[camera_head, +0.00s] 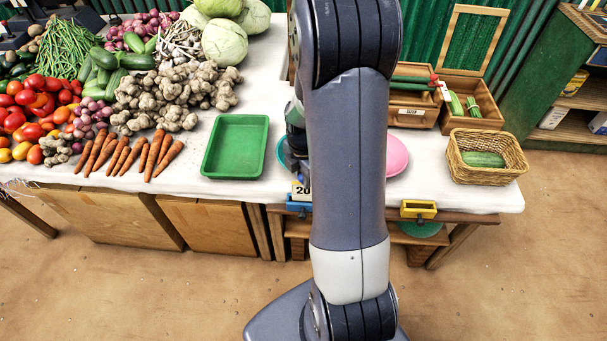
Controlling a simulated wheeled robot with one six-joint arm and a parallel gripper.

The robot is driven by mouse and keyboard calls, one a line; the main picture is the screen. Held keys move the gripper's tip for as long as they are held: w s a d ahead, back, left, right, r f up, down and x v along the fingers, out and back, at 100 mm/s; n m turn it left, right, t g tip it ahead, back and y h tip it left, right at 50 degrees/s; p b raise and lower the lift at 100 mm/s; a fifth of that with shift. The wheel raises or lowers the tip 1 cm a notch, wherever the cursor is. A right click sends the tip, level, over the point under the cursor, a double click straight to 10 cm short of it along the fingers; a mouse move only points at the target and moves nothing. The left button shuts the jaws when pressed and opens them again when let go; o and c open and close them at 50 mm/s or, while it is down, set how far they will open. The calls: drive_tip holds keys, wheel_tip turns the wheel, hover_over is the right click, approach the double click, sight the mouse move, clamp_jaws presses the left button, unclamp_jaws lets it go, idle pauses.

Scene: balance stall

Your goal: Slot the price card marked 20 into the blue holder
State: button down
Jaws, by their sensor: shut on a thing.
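The price card marked 20 (300,189) is a small pale card with dark digits, seen upright at the table's front edge. The blue holder (296,208) is fixed at that edge, directly below the card in the picture. My gripper (300,176) is just above the card, pointing down and shut on it. My own arm hides most of the gripper and the right part of both card and holder. I cannot tell whether the card's lower edge is inside the slot or just above it.
A yellow holder (418,209) is on the same edge, to the right. A green tray (236,146) stands left of my gripper. A teal pan (281,152) and a pink pan (397,155) flank my arm. A wicker basket (486,157) stands at the right.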

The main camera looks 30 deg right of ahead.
drive_tip(key=shift+f, duration=0.3)
drive_tip(key=shift+r, duration=0.1)
